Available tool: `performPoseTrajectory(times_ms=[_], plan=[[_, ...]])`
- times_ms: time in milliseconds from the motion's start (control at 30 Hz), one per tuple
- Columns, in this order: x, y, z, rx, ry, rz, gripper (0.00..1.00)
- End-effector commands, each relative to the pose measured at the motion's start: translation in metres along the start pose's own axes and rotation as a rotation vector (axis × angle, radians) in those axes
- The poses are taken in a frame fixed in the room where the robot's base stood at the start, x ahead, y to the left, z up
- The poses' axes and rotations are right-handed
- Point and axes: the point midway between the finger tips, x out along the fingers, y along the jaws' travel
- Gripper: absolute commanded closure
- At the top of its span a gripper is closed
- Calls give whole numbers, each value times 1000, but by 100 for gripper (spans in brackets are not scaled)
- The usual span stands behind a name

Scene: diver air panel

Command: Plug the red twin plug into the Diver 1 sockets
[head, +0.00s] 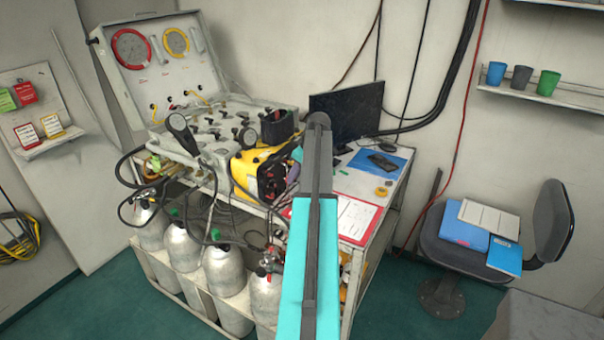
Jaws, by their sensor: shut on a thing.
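The air panel (205,127) is an open grey case on the bench at the left. Its raised lid holds a red-ringed gauge (131,48) and a yellow-ringed gauge (176,41). Small red and yellow fittings (172,106) sit below them, too small to tell which are the Diver 1 sockets. I cannot make out the red twin plug. My turquoise and dark arm rises through the middle of the view and covers part of the bench. My gripper does not show; the arm may hide it.
A yellow unit (244,172) stands at the bench front, beside the arm. Silver cylinders (183,248) with hoses stand below. A monitor (348,110), blue mat and red-edged sheet (355,217) are to the right. A chair (470,240) stands at the right; green floor between is clear.

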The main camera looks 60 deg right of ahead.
Motion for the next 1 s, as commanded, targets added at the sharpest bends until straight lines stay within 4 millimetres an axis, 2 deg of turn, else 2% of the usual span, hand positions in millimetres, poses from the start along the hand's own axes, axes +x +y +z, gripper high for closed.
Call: performPoseTrajectory(times_ms=[500,1000], plan=[[5,-14,-28,-1,0,0,100],[7,-14,-34,1,0,0,100]])
